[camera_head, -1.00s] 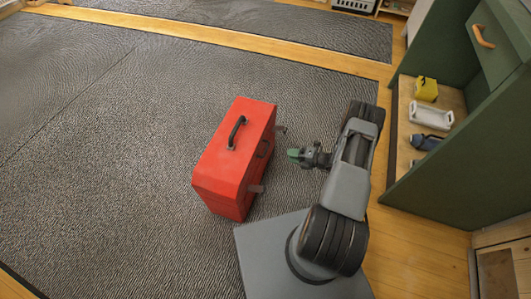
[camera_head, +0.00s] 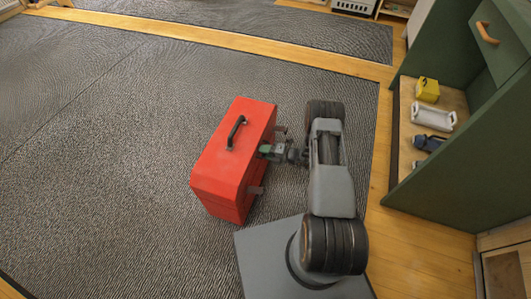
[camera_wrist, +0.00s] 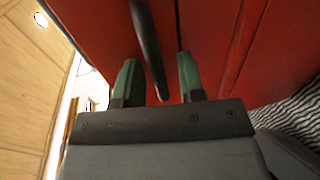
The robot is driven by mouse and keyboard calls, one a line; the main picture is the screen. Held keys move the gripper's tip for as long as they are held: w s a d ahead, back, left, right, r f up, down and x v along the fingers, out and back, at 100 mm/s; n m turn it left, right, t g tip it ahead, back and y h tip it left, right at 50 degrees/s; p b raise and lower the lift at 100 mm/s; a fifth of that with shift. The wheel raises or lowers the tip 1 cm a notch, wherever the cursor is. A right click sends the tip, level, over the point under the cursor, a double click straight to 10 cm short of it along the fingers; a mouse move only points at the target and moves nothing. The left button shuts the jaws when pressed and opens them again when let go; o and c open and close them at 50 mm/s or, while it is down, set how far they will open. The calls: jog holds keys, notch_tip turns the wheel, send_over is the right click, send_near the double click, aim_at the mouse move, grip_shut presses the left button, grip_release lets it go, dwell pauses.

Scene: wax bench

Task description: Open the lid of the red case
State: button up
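The red case (camera_head: 228,160) stands on the dark grey mat with its lid closed. A black handle (camera_head: 236,132) sits on its top. My gripper (camera_head: 266,150) is at the right side of the case, pointing toward that face. In the wrist view, my gripper (camera_wrist: 157,62) has its two green fingers apart, one on each side of a dark bar (camera_wrist: 147,45) in front of the red case (camera_wrist: 90,30). I cannot tell whether either finger touches the bar.
A green cabinet (camera_head: 425,195) stands at the right. Its wooden shelf holds a yellow box (camera_head: 427,89), a white tray-like piece (camera_head: 433,118) and a dark blue item (camera_head: 427,143). The mat (camera_head: 110,130) left of the case is clear.

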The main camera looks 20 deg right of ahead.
jog(key=shift+c, duration=0.4)
grip_shut()
